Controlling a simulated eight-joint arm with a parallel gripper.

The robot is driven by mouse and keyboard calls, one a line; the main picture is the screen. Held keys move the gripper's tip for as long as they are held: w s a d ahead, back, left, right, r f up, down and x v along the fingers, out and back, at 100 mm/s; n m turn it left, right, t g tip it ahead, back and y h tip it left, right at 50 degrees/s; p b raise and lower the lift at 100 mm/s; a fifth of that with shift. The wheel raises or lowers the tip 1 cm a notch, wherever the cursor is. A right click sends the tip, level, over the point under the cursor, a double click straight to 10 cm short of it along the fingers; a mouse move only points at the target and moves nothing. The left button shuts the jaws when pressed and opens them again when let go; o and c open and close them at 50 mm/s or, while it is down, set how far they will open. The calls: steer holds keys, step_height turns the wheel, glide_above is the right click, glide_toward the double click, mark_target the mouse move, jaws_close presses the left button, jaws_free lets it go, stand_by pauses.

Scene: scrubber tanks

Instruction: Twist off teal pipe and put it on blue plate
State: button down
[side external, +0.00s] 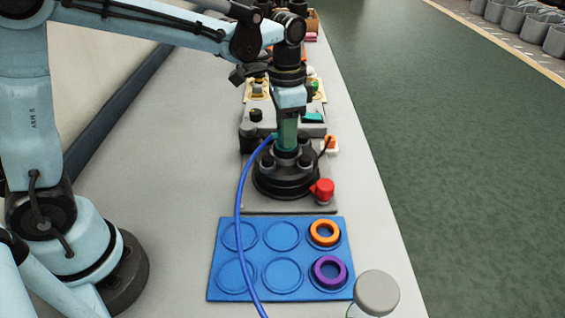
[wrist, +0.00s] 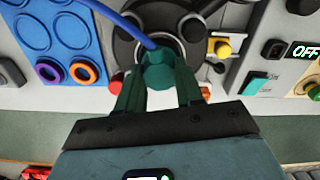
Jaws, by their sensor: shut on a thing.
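The teal pipe (wrist: 158,72) stands at the middle of a black round base (side external: 286,176), with a blue hose attached at its side. My gripper (side external: 288,122) points straight down over the base and is shut on the teal pipe. In the wrist view my gripper's dark green fingers (wrist: 160,92) sit on both sides of the pipe. The pipe's lower end is partly hidden, so I cannot tell whether it is seated. The blue plate (side external: 263,262) lies in front of the base, with several round recesses. An orange ring (side external: 324,232) and a purple ring (side external: 330,271) sit in its right recesses.
The blue hose (side external: 239,205) runs from the pipe across the plate. A red knob (side external: 321,189) sticks out at the base's right. A grey-capped jar (side external: 377,292) stands by the plate's front right corner. Switch panels (side external: 300,116) stand behind.

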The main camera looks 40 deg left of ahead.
steer(key=shift+n, duration=0.4)
steer(key=shift+n, duration=0.7)
steer(key=shift+n, duration=0.3)
jaws_free()
steer(key=shift+r, duration=0.1)
stand_by(0.3)
steer(key=shift+r, duration=3.4)
